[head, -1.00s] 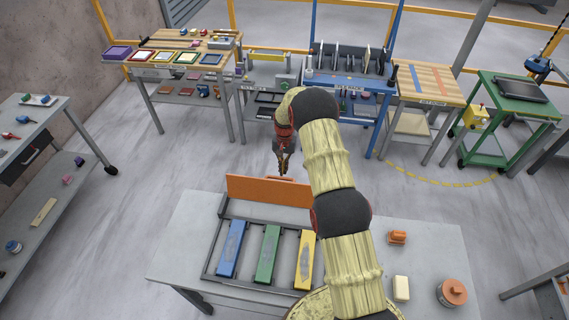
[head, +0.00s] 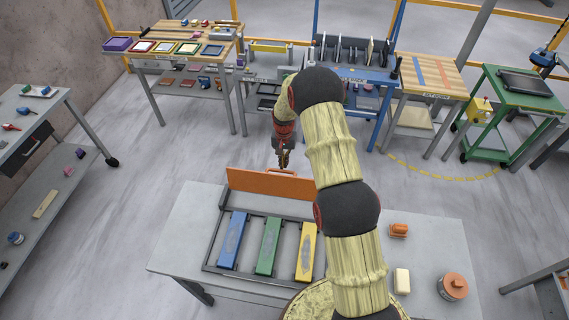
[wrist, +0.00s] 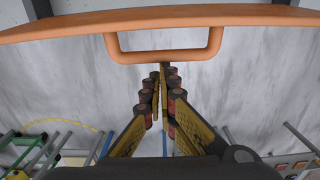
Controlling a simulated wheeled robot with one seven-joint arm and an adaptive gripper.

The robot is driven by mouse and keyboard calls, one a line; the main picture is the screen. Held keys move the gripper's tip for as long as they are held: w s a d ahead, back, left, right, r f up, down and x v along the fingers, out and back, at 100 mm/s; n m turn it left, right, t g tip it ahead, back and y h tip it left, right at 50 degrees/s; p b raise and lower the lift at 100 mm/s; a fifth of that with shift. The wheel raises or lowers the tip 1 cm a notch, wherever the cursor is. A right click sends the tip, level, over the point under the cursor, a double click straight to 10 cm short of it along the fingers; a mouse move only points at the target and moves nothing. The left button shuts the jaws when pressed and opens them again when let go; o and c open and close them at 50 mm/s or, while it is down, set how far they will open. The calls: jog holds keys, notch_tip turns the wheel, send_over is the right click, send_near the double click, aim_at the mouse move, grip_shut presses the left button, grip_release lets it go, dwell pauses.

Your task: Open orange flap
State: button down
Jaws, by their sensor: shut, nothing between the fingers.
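The orange flap (head: 262,184) stands upright along the far edge of a dark grey frame (head: 213,232) on the grey table, its right part hidden behind my arm. Its U-shaped orange handle shows in the wrist view (wrist: 163,59), on the flap (wrist: 60,27) that crosses the top of that picture. My gripper (head: 284,166) points down just beyond the flap's top edge. In the wrist view its fingers (wrist: 162,70) are together and empty, their tips close to the handle's bar but not around it. I cannot tell whether they touch it.
Blue (head: 232,240), green (head: 268,246) and yellow (head: 306,252) bars lie in the frame. An orange block (head: 398,230), a pale block (head: 402,281) and an orange-lidded jar (head: 453,287) stand on the table's right. Bare floor lies beyond the table, before the workbenches.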

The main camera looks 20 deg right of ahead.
jog(key=shift+s+a+r, duration=0.3)
jog(key=shift+s, duration=0.1)
